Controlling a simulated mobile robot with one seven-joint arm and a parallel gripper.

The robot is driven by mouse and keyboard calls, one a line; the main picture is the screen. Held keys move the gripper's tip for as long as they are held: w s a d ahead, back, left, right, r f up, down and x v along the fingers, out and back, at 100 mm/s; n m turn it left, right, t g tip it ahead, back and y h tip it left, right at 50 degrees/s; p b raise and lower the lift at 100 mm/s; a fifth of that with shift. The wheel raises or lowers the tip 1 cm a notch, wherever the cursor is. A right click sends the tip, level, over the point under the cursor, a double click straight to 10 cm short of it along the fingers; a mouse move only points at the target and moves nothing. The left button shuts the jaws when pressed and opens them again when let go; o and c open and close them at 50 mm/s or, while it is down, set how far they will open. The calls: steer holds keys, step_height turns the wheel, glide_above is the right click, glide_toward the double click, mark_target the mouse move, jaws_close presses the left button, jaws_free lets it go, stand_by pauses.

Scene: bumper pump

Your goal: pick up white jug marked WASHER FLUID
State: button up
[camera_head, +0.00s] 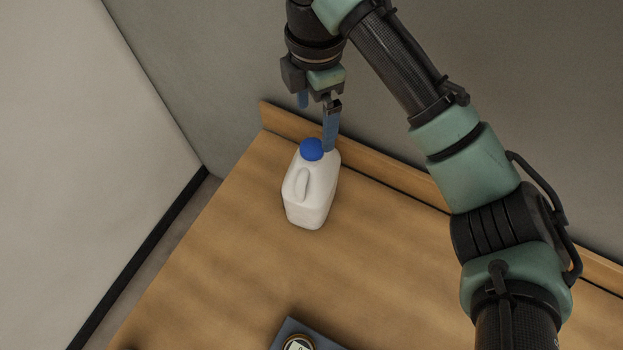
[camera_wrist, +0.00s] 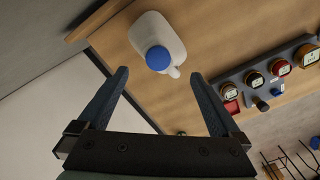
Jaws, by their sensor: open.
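The white jug (camera_head: 311,190) stands upright near the back left corner of the wooden table (camera_head: 230,245). It has a blue cap and a moulded handle; no label shows on the sides I see. My gripper (camera_head: 317,118) is above and behind the jug, with its fingers pointing down and one fingertip close to the cap in the picture. In the wrist view the jug (camera_wrist: 163,36) and its blue cap lie ahead, beyond the gap between the open fingers of my gripper (camera_wrist: 160,85). The fingers hold nothing.
A dark rack (camera_wrist: 252,80) holds several round-lidded jars beside the jug; part of this rack (camera_head: 290,328) shows at the front of the table. A raised wooden ledge (camera_head: 385,175) and a grey wall run behind the jug. A wire rack (camera_wrist: 290,160) stands farther off.

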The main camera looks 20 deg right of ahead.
mark_target(312, 145)
step_height(312, 145, down, 4)
steer(key=shift+a+f+b, duration=0.1)
steer(key=shift+b, duration=0.2)
steer(key=shift+w+f, duration=0.15)
steer(key=shift+f, duration=1.25)
steer(key=shift+w+f, duration=0.1)
steer(key=shift+f, duration=1.3)
steer(key=shift+c, duration=0.3)
jaws_close()
steer(key=shift+r, duration=0.15)
